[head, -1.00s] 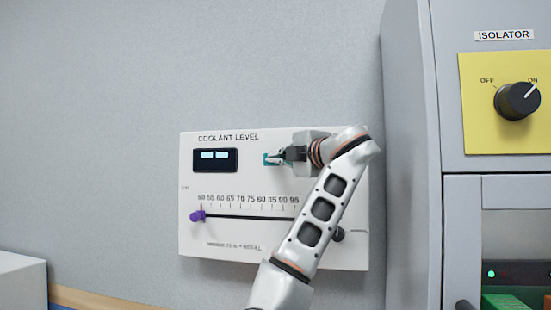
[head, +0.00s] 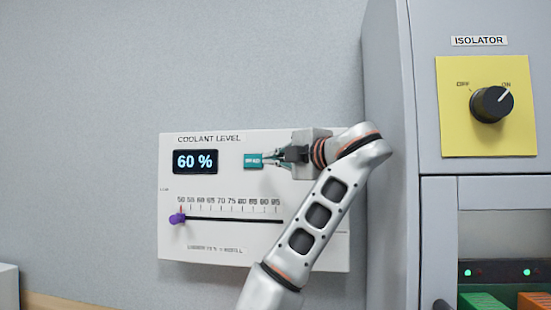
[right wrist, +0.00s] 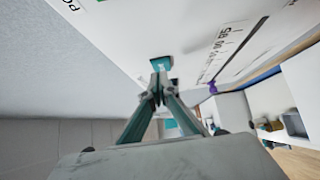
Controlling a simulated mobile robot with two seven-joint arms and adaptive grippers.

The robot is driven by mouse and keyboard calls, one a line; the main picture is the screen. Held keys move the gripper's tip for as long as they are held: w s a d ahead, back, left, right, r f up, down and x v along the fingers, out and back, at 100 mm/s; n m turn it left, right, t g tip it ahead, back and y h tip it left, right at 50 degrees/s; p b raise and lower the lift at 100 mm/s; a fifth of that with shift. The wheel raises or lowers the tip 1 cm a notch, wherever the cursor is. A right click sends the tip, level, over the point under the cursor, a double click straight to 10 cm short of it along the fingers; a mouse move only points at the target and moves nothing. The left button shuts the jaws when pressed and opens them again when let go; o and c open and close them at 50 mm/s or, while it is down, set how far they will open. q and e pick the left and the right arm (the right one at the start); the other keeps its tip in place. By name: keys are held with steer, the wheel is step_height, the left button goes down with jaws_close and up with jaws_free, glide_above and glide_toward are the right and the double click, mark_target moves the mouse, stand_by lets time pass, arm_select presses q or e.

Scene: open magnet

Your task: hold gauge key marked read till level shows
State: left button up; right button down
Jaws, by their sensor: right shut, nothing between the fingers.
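The white coolant level panel (head: 200,255) is on the grey wall in the head view. Its dark display (head: 195,162) reads 60 %. The teal gauge key (head: 253,160) is to the right of the display; its lettering is too small to read surely. My right gripper (head: 266,159) is shut and empty, its tips at the key's right edge. In the right wrist view the shut fingertips (right wrist: 157,72) are just below the teal key (right wrist: 160,64); I cannot tell whether they touch it. My left gripper is not in view.
A purple pointer (head: 177,218) sits at the left end of the slider scale, near 50. To the right stands a grey cabinet (head: 390,200) with a yellow isolator plate (head: 455,130) and a black knob (head: 491,104) turned toward ON. My right forearm covers the panel's lower right.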

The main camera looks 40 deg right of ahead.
steer(key=shift+s+a, duration=0.25)
steer(key=shift+s, duration=0.65)
steer(key=shift+r, duration=0.15)
